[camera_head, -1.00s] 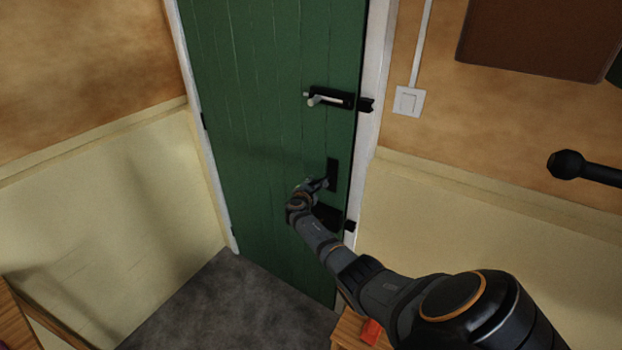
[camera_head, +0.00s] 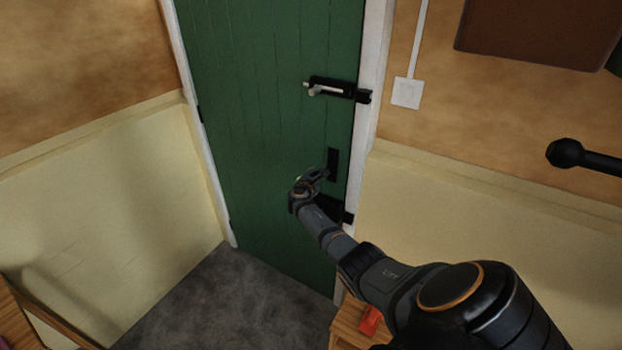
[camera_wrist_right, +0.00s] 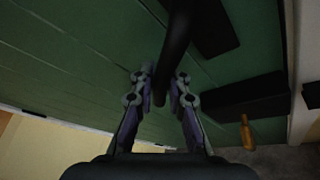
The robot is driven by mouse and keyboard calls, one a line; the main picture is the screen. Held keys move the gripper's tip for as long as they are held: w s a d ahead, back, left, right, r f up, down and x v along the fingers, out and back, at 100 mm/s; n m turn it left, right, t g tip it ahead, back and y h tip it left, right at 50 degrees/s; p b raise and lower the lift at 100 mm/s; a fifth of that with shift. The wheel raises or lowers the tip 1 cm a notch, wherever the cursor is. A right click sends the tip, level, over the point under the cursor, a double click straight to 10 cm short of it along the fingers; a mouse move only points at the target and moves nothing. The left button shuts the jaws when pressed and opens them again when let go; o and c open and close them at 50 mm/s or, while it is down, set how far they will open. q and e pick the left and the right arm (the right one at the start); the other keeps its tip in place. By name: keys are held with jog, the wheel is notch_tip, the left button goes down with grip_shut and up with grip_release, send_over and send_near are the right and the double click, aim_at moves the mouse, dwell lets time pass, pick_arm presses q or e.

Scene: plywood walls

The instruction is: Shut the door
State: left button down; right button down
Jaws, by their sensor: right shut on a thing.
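The green plank door (camera_head: 255,140) stands at or close to its white frame (camera_head: 371,75); I cannot tell whether it is flush. A black handle with a tall plate (camera_head: 333,163) is near its right edge. My right gripper (camera_head: 306,184) is at this handle. In the right wrist view, the black handle bar (camera_wrist_right: 176,45) lies between the fingers of the gripper (camera_wrist_right: 161,84), which is shut on it. A black bolt with a pale knob (camera_head: 328,88) sits above the handle, beside its keeper (camera_head: 364,96). My left gripper is not in view.
A small wooden piece of furniture (camera_head: 346,322) with a red object (camera_head: 370,320) stands low by my right arm. A light switch (camera_head: 407,93) and a black knobbed rod (camera_head: 566,153) are at right. The grey floor (camera_head: 230,305) is clear before the door.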

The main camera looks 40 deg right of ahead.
jog(key=c, duration=1.3)
grip_release()
jog(key=shift+r, duration=0.1)
jog(key=shift+a, duration=0.1)
jog(key=v, duration=1.2)
